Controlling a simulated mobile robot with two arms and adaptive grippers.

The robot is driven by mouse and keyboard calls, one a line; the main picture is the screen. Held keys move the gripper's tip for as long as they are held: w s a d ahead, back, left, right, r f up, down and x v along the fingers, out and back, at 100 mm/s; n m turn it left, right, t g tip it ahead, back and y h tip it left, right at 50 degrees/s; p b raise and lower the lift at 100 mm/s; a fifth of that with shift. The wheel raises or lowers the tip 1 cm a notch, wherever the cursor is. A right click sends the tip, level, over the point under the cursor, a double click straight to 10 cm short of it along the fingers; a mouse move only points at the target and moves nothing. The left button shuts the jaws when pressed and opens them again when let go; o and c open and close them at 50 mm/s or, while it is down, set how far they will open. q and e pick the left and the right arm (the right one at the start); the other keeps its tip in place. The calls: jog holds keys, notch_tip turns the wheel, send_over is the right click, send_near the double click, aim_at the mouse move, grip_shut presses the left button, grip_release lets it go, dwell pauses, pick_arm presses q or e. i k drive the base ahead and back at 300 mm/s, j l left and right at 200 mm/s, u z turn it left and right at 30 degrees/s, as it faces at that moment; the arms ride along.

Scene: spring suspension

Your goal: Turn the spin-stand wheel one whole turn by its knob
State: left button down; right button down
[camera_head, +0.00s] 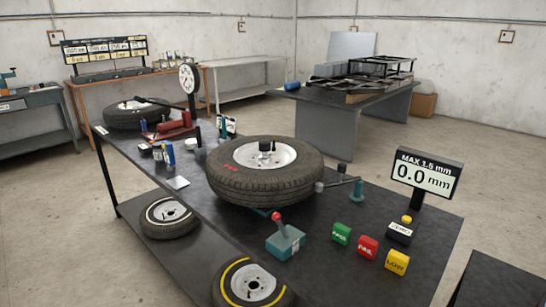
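Red marks (232,167) show on the tyre's upper left. A small grey cylinder (319,187) is at the tyre's right edge, close to a dark arm by a teal post (357,191). A display (427,174) reads "MAX 1.5 mm" and "0.0 mm". Neither of my grippers is in view.
In front of the wheel is a teal box with a red-topped lever (284,241). Green (341,233), red (367,246) and yellow (397,262) blocks stand to the right. Another tyre (123,119) lies at the far left bench end. Two tyres (168,230) sit lower, in front.

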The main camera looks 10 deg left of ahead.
aim_at(259, 172)
jog(key=i+j+z, duration=0.15)
jog(key=j, duration=0.3)
jog(key=i+j+z, duration=0.2)
jog(key=j, duration=0.25)
jog(key=j+z, duration=0.15)
jog(key=j, duration=0.3)
jog(key=i+j+z, duration=0.2)
jog(key=j, duration=0.3)
jog(key=k+l, duration=0.05)
